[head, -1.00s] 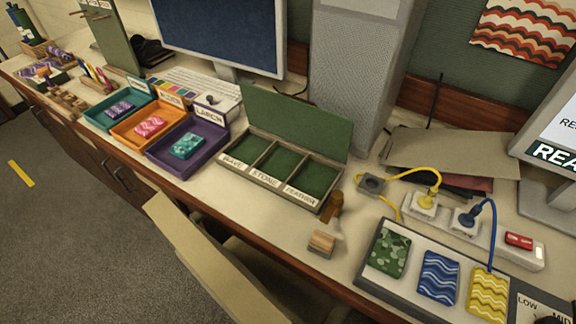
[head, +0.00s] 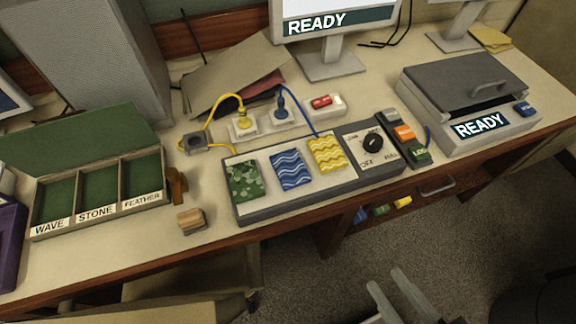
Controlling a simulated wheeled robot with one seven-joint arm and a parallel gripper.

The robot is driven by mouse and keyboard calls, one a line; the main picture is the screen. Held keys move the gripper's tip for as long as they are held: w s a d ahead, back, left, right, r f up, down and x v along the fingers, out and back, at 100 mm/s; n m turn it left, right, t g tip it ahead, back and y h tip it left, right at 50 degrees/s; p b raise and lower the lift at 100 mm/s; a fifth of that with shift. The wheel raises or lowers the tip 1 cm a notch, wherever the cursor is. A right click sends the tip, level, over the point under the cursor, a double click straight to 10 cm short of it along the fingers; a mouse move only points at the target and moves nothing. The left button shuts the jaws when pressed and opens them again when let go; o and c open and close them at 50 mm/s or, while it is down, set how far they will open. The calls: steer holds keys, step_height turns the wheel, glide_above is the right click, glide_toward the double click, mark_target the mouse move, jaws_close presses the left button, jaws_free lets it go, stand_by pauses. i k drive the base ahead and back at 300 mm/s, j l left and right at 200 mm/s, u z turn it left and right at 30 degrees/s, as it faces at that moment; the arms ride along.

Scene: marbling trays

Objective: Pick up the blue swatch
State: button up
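The blue swatch (head: 291,170) has white wavy lines. It lies flat on the white top of a grey hotplate-like panel (head: 250,211), between a green blotched swatch (head: 244,180) and a yellow wavy swatch (head: 326,154). What seems to be my gripper (head: 388,287) shows as two pale grey fingers at the bottom edge, low in front of the desk. The fingers stand apart with nothing between them. It is well away from the blue swatch, below and to the right in the picture.
A green-lined box (head: 95,234) with WAVE, STONE and FEATHER compartments stands open and empty at left. A wooden block (head: 190,220) lies near the desk edge. A blue cable (head: 303,113) runs behind the swatches. A grey press (head: 468,95) reads READY. A drawer below is open.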

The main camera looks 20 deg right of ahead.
mark_target(290, 171)
steer(key=k+l+u, duration=0.2)
steer(key=l+u, duration=0.3)
steer(key=k+l+u, duration=0.25)
steer(key=u, duration=0.25)
